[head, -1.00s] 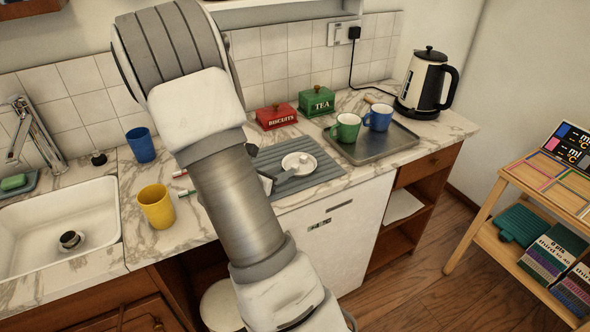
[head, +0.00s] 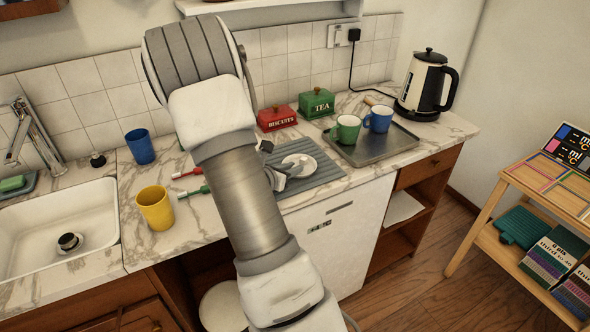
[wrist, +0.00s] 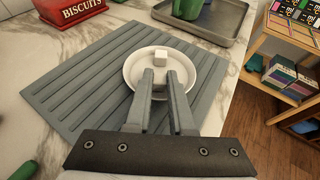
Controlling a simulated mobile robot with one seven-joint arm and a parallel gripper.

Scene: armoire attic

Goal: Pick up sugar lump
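A small white sugar lump (wrist: 161,56) sits toward the far side of a round white saucer (wrist: 133,72) in the wrist view. The saucer (head: 311,168) rests on a grey ribbed mat (head: 327,175) in the head view. My gripper (wrist: 160,74) is over the near part of the saucer, its two grey fingers apart with a gap between them. The lump shows just beyond the fingertips, roughly in line with the gap. I cannot tell the fingertips' exact height above the saucer. In the head view my arm partly hides the mat's left side.
The red biscuits tin (head: 277,118) and green tea tin (head: 317,104) stand behind the mat. A grey tray (head: 372,146) with a green mug (head: 346,130) and a blue mug (head: 379,119) lies to the right. A yellow cup (head: 155,208) and toothbrushes (head: 190,190) are left of my arm.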

